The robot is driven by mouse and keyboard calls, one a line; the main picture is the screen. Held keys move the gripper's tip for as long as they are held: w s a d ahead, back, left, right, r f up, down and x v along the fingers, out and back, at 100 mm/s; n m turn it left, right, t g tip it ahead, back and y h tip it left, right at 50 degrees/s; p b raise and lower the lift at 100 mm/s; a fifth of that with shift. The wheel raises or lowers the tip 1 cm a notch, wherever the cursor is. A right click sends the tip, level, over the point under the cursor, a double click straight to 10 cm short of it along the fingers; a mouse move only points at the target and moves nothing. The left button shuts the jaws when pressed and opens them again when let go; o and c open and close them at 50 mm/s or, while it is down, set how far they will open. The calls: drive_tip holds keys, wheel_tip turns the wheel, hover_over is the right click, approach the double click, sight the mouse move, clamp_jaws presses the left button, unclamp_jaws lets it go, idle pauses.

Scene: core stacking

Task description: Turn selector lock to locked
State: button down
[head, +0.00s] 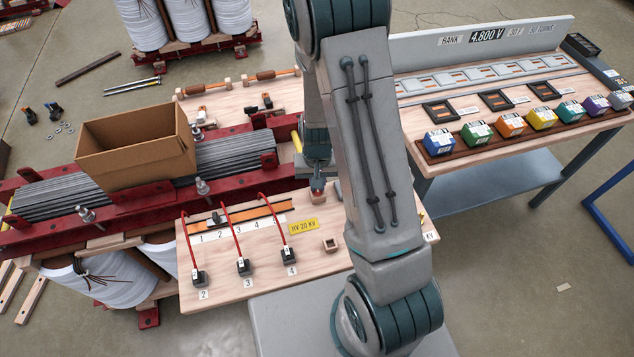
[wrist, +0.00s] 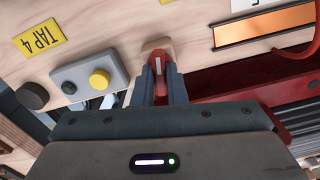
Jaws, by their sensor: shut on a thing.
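The selector lock appears to be a small red lever with a pale stripe (wrist: 156,62) on the wooden board (wrist: 130,25). In the head view a red piece (head: 318,186) shows at the same place, just under my gripper (head: 318,178), beside the core clamp. In the wrist view my gripper's two blue-grey fingers (wrist: 162,72) are closed around the lever, one on each side. The lever's base is partly hidden by the fingers. I cannot read any lock marking or tell which position it is in.
Red cables (head: 236,235) run over the board. A cardboard box (head: 135,150) sits on the core.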

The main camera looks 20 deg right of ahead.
drive_tip(key=m, duration=0.4)
drive_tip(key=shift+m, duration=0.3)
drive_tip(key=m, duration=0.3)
drive_tip(key=shift+m+p, duration=0.3)
drive_tip(key=shift+p, duration=0.05)
drive_tip(key=m+p, duration=0.1)
drive_tip(key=m, duration=0.2)
drive_tip(key=shift+r+m, duration=0.1)
drive_tip(key=shift+m, duration=0.2)
drive_tip(key=shift+m+p, duration=0.55)
drive_tip(key=shift+m, duration=1.15)
drive_tip(key=c, duration=1.5)
unclamp_jaws()
drive_tip(key=shift+o, duration=0.2)
